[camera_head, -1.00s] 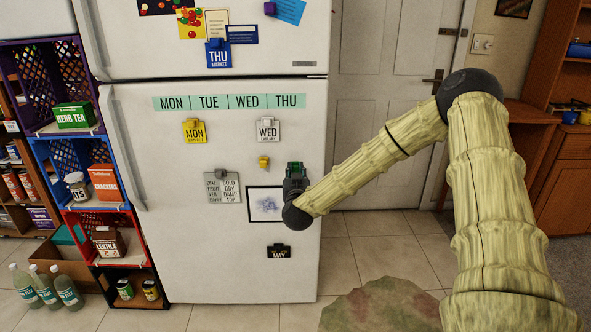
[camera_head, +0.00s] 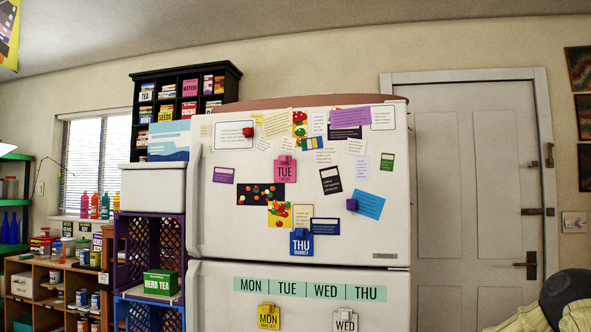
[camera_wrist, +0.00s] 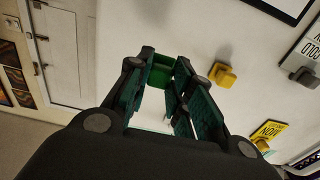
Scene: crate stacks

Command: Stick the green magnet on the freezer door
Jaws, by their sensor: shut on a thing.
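The green magnet (camera_wrist: 176,76) is a small green block between the fingertips of my gripper (camera_wrist: 166,72) in the wrist view. My gripper is shut on it, and the fingers partly hide it. The freezer door (camera_head: 385,230) is the upper white door in the head view, covered with notes and magnets. My gripper is outside the head view; only part of my arm shows at the bottom right. The wrist view shows a white door surface beyond the magnet; I cannot tell whether the magnet touches it.
On the freezer door are a red magnet (camera_head: 248,132), a pink TUE clip (camera_head: 284,170) and a blue THU clip (camera_head: 301,243). Bare white patches show at its lower left and lower right. The wrist view shows a yellow magnet (camera_wrist: 222,75) and a yellow MON clip (camera_wrist: 268,131).

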